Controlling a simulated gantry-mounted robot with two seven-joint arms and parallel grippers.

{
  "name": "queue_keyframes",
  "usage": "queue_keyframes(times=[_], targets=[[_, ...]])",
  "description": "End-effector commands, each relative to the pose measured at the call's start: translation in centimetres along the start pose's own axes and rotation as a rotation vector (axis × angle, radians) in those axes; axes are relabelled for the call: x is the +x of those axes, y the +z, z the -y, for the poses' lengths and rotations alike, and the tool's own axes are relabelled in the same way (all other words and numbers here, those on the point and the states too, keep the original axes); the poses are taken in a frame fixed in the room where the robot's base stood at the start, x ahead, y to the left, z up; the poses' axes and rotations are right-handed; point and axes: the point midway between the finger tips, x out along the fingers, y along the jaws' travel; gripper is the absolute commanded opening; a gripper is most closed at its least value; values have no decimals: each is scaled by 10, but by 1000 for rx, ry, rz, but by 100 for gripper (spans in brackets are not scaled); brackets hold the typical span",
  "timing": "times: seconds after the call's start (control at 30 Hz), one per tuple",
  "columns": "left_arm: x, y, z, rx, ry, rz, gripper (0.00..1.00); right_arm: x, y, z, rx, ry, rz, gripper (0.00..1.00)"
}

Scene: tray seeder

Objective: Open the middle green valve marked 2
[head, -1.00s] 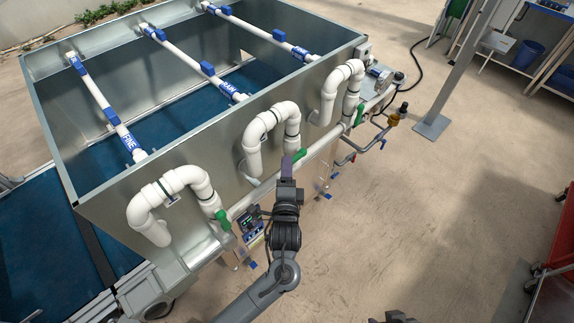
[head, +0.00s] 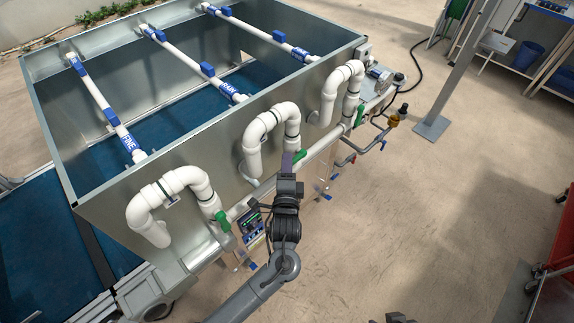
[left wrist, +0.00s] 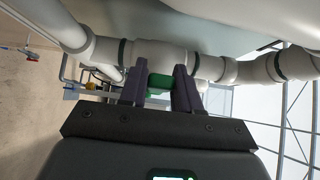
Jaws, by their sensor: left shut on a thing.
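The middle green valve handle (head: 300,156) sits on the white pipe below the middle white U-bend, at the side of the metal tank. My left gripper (head: 288,162) is at this handle, its purple-grey fingers beside it. In the left wrist view the gripper (left wrist: 160,78) has the green handle (left wrist: 160,81) between its two fingers and is shut on it. The handle is partly hidden by the fingers, and I cannot read a number on it. A dark piece, likely part of my right gripper (head: 398,318), shows at the bottom edge; its fingers are not clear.
Another green valve (head: 222,220) is to the left and one (head: 360,115) to the right. The metal tank (head: 105,185) carries white pipes with blue clips. A grey post (head: 455,75) and red cart (head: 560,262) stand right. The floor between is clear.

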Motion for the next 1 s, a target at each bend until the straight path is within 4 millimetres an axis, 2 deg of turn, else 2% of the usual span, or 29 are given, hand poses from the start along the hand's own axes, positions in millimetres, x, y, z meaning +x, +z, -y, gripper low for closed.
queue_keyframes(times=[0.27,0.47,1.0], targets=[[0,0,-2,-7,-7,0,0,3,1,0,0,0,1,43],[0,0,-10,-54,-55,0,0,15,5,1,2,-2,0,43],[5,-5,-37,-326,-324,2,0,88,28,6,9,-7,0,43]])
